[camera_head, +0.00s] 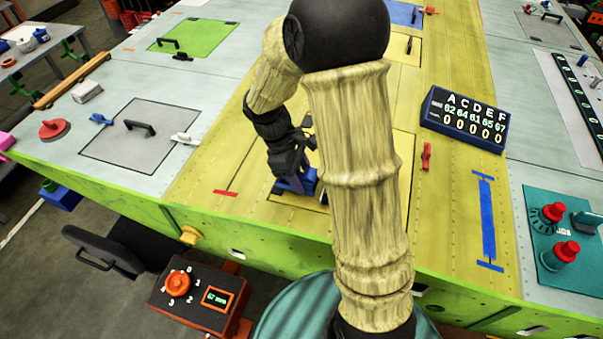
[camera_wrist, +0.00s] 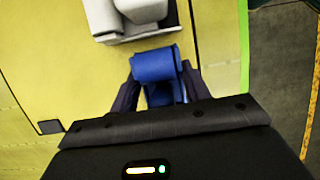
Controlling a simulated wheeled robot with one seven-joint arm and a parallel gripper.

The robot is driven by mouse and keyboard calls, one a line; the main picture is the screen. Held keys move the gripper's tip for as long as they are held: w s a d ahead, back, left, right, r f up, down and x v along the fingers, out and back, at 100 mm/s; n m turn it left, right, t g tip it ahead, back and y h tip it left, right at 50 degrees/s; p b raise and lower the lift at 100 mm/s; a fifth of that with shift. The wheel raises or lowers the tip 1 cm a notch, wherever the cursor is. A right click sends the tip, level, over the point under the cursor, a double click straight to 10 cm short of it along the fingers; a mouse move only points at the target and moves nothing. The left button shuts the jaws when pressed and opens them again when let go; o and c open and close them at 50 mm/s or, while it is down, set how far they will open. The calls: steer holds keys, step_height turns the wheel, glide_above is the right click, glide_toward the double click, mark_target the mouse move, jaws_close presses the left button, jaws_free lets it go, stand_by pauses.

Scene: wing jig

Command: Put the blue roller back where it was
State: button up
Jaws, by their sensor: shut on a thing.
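My gripper (camera_head: 291,172) is low over the yellow panel near the front edge of the wing, partly behind my own arm. It is shut on the blue roller (camera_head: 308,183). In the wrist view the blue roller (camera_wrist: 154,66) sits between the two dark fingers (camera_wrist: 159,88), with a blue part running back towards the palm. A light grey and white object (camera_wrist: 128,18) lies just beyond the roller in the wrist view. I cannot tell whether the roller touches it or the panel.
A dark blue counter board (camera_head: 465,118) and a red clip (camera_head: 426,156) are to the right. Blue tape (camera_head: 487,218) marks the panel. A grey hatch (camera_head: 140,143) with a handle lies left. The wing's green front edge (camera_head: 245,238) is close.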

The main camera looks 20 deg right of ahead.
steer(key=shift+f, duration=0.45)
steer(key=o, duration=0.9)
steer(key=shift+o, duration=0.2)
steer(key=shift+r, duration=0.5)
steer(key=b+v, duration=0.1)
steer(key=v, duration=1.1)
